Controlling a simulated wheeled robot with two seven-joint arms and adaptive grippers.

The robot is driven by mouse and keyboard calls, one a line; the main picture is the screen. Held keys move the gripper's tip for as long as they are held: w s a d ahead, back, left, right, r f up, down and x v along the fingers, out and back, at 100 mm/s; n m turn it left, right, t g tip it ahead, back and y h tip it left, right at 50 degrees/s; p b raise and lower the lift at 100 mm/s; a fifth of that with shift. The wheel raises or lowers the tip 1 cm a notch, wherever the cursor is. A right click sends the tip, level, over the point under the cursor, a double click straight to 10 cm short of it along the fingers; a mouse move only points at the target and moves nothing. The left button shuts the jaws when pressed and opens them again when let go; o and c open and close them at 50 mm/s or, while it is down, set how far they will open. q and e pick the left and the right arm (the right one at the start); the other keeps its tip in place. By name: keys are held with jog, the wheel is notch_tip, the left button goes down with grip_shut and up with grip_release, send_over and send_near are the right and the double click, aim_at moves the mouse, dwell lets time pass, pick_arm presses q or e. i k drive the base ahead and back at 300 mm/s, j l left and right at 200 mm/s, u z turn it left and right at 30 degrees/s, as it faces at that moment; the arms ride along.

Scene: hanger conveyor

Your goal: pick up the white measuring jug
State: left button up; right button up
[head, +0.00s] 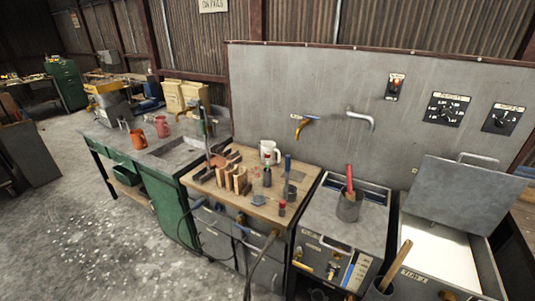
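A white measuring jug (269,150) stands upright at the back of the wooden-topped workbench (233,203), close to the grey panel wall. Some small dark items with red tops stand in front of it and may overlap its lower edge. The jug's markings are too small to read. Neither of my grippers shows in the head view, so I cannot see where they are relative to the jug.
Brown wooden blocks (233,178) stand left of the jug. A blue-handled tool (288,166) stands in a holder to its right. An orange jug (138,139) and a pink jug (162,127) stand on the left bench.

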aim_at(270, 146)
jog(key=i+j+z, duration=0.1)
jog(key=j, duration=0.3)
jog(key=i+j, duration=0.35)
jog(key=i+j+z, duration=0.15)
jog(key=j, duration=0.3)
jog(key=i+j, duration=0.2)
jog(key=j, duration=0.2)
jog(key=i+j+z, duration=0.15)
jog(key=j, duration=0.25)
jog(key=i+j, duration=0.25)
jog(key=j, duration=0.2)
jog(key=i+j+z, duration=0.15)
jog(key=j, duration=0.3)
jog(key=i+j, duration=0.15)
jog(key=j, duration=0.3)
jog(key=z, duration=0.05)
